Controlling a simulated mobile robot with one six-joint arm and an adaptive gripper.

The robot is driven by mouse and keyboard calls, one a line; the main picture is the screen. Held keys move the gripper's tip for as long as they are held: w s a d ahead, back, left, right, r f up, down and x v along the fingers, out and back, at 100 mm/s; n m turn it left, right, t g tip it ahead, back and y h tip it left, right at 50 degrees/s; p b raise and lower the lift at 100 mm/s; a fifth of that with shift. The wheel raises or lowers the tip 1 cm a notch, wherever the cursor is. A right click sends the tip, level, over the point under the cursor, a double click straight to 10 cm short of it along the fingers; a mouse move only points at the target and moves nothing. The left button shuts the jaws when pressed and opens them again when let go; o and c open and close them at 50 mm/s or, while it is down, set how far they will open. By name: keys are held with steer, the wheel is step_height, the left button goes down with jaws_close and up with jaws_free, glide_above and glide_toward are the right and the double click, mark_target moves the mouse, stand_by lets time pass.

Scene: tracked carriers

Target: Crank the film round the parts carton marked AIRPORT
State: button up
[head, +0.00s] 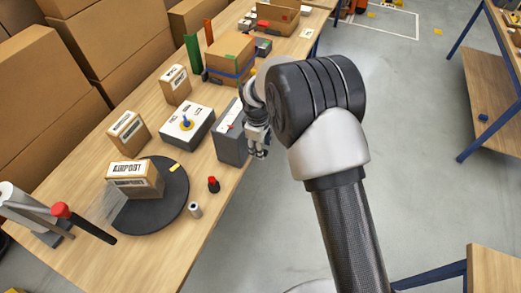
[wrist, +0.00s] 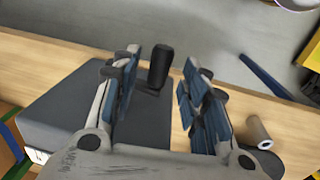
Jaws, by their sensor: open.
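The parts carton marked AIRPORT (head: 135,176) stands on a round black turntable (head: 160,213) at the table's near left. A translucent sheet of film (head: 112,204) shows by its left side, towards a film roll (head: 18,200). My gripper (head: 259,150) is at the table's right edge, beside a dark grey box (head: 231,137). The wrist view shows this box (wrist: 75,125) at lower left. There, my gripper (wrist: 160,95) is open, its blue-padded fingers on either side of a black upright knob (wrist: 159,66). I cannot tell whether they touch it.
Two labelled cartons (head: 127,131) (head: 175,85) and a white box with a blue piece (head: 187,128) stand behind the turntable. A red-topped black piece (head: 213,185) and a small pale cylinder (head: 195,210) stand near the edge. A red-ended black lever (head: 85,222) crosses the near left.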

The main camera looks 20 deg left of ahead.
steer(key=shift+w+f, duration=0.15)
steer(key=shift+f, duration=0.9)
steer(key=shift+c, duration=0.6)
jaws_close()
